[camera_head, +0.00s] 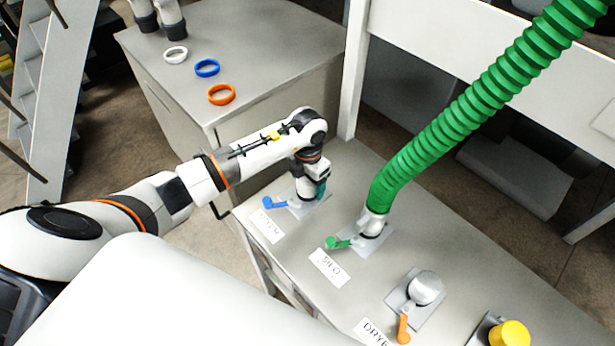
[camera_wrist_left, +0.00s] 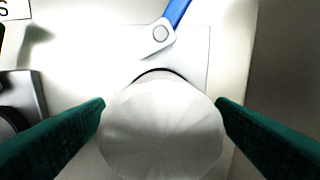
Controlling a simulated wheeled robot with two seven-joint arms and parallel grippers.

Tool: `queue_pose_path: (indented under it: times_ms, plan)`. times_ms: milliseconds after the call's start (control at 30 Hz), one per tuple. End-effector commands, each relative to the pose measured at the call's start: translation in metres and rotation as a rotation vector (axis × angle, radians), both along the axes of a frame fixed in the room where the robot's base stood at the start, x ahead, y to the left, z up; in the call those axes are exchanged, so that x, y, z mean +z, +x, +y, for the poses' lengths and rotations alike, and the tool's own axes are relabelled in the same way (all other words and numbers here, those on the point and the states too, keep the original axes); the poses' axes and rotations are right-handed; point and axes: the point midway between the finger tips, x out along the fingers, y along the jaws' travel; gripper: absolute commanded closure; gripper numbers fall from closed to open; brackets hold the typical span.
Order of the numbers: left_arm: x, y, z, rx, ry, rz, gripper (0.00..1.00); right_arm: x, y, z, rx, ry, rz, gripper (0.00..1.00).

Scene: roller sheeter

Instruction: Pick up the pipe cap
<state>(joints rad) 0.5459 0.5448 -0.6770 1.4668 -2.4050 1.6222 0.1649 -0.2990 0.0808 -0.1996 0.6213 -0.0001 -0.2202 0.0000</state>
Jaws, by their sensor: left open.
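A pale grey round pipe cap (camera_wrist_left: 160,130) sits on the port with the blue lever (camera_wrist_left: 177,12). In the left wrist view it lies between the two dark green fingers of my left gripper (camera_wrist_left: 161,104), which is open around it. The fingertips are close to its sides; I cannot tell whether they touch. In the head view my left gripper (camera_head: 312,188) is down over that port, beside the blue lever (camera_head: 275,203), and hides most of the cap. Another grey cap (camera_head: 426,287) sits by the orange lever (camera_head: 403,328). My right gripper is not in view.
A green corrugated hose (camera_head: 470,105) rises from the port with the green lever. A yellow cap (camera_head: 511,334) is at the lower right. White, blue (camera_head: 207,68) and orange (camera_head: 221,94) rings lie on the rear cabinet (camera_head: 265,75). A white post (camera_head: 353,70) stands behind.

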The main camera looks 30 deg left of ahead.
Motion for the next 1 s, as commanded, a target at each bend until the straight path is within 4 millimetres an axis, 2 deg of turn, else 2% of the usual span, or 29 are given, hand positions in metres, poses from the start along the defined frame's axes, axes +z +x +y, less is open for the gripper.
queue_pose_path:
  times_ms: [267, 500, 567, 833, 1000]
  plan:
    - [-0.004, 0.000, 0.001, 0.000, 0.001, -0.001, 0.24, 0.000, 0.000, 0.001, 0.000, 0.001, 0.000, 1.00]
    - [-0.003, 0.000, 0.000, 0.000, 0.001, -0.001, 0.63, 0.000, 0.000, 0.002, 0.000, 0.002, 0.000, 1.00]
    - [-0.003, 0.000, 0.000, 0.000, 0.001, -0.001, 0.71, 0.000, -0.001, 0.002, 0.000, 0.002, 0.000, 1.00]
    - [0.000, 0.001, 0.000, 0.000, 0.000, -0.003, 0.71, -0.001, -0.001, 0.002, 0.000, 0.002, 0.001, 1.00]
    - [0.024, 0.002, 0.001, -0.002, 0.002, -0.007, 0.71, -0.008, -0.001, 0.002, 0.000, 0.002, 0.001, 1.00]
